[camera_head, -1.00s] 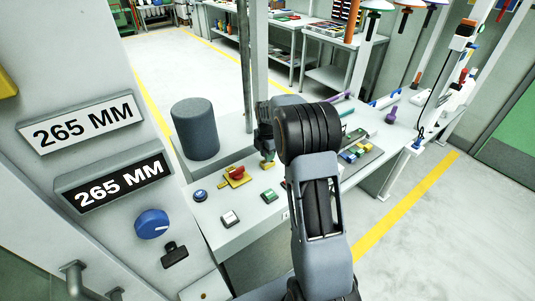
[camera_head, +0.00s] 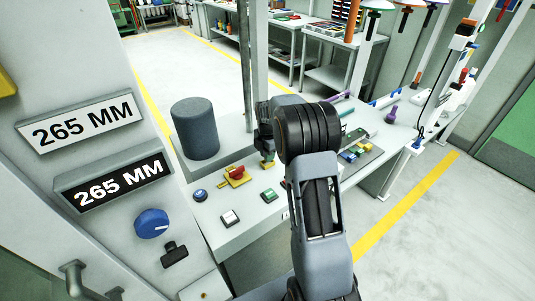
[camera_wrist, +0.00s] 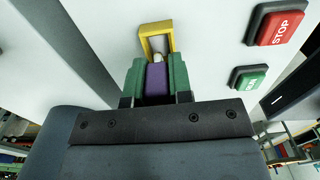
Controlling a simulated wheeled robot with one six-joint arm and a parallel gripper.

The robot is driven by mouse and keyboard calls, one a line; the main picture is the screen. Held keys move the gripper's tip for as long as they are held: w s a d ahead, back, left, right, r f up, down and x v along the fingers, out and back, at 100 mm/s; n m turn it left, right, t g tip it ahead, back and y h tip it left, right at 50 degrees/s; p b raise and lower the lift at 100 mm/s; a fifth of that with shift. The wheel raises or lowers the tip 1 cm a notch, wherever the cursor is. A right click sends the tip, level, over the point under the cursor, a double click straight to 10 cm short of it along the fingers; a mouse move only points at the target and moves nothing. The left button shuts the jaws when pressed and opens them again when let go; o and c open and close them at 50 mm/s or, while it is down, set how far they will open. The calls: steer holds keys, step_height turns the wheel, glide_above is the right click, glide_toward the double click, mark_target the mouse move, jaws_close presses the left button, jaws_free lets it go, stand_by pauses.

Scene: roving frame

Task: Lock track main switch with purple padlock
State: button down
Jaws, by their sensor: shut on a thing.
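My gripper (camera_wrist: 154,82) is shut on the purple padlock (camera_wrist: 155,79), its green fingers on both sides of the body. A pale metal part shows just above the padlock body, at the lower end of a yellow bracket (camera_wrist: 144,45) on a white panel. I cannot tell whether the shackle passes through the bracket. In the head view my gripper (camera_head: 267,157) is mostly hidden by my arm, and the padlock does not show. A red switch on a yellow plate (camera_head: 237,175) sits on the console to its left. Which fitting is the track main switch is unclear.
A red STOP button (camera_wrist: 281,28) and a green button (camera_wrist: 249,77) stand right of the bracket. On the console are a blue button (camera_head: 200,195), a white button (camera_head: 230,218) and a green button (camera_head: 269,195). A dark grey cylinder (camera_head: 195,128) stands behind.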

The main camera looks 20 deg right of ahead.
steer(key=shift+f+b, duration=0.55)
steer(key=shift+f, duration=0.35)
steer(key=c, duration=0.9)
jaws_free()
steer(key=shift+c, duration=0.2)
steer(key=shift+r, duration=0.1)
step_height(320, 180, up, 14)
steer(key=shift+f+b, duration=0.15)
steer(key=shift+b, duration=0.25)
